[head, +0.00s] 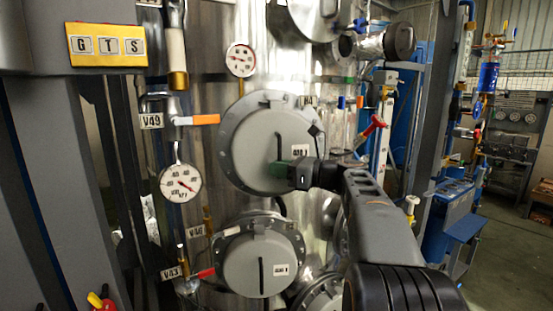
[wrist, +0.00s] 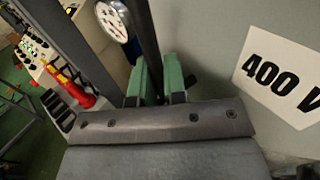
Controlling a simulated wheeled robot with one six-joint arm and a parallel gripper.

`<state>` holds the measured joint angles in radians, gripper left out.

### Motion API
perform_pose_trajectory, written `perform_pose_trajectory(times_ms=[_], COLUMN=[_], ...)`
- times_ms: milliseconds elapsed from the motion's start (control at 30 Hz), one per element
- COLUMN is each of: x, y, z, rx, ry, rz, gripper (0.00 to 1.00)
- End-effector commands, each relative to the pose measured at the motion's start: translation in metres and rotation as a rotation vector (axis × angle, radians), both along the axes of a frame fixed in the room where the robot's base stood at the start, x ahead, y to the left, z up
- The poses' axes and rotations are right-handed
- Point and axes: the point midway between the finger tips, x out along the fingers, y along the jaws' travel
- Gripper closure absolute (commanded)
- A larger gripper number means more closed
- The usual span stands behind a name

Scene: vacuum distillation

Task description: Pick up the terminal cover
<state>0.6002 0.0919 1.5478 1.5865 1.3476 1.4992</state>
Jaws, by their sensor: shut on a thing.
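The terminal cover (head: 250,135) is a large round grey disc with a dark upright bar handle (head: 279,147), at the upper middle of the head view. It sits against a bolted round flange on the shiny vessel; I see no clear gap. In the wrist view its grey face (wrist: 210,40) fills the right side, with a "400 V" label (wrist: 280,77). My gripper (head: 284,170) reaches in from the right at the cover's lower half. Its green fingers (wrist: 158,85) are shut on the dark handle (wrist: 144,30), one on each side. The fingers hide the handle's lower part.
A second round grey cover (head: 250,265) with a bar handle is below. Gauges (head: 180,183) and valve levers, one orange (head: 205,120) and one red (head: 206,273), stick out at left. A red-handled valve (head: 374,127) is at right. Floor is open far right.

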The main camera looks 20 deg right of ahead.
Motion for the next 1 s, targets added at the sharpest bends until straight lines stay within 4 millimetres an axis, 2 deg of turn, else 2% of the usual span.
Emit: perform_pose_trajectory(times_ms=[267,467,1000], x=[0.0,0.0,-0.126], y=[0.0,0.0,-0.015], z=[0.012,0.039,0.034], rx=[-0.002,-0.003,-0.003], ry=[-0.005,-0.007,-0.004], rz=[0.0,0.0,-0.006], gripper=[1.0,1.0,1.0])
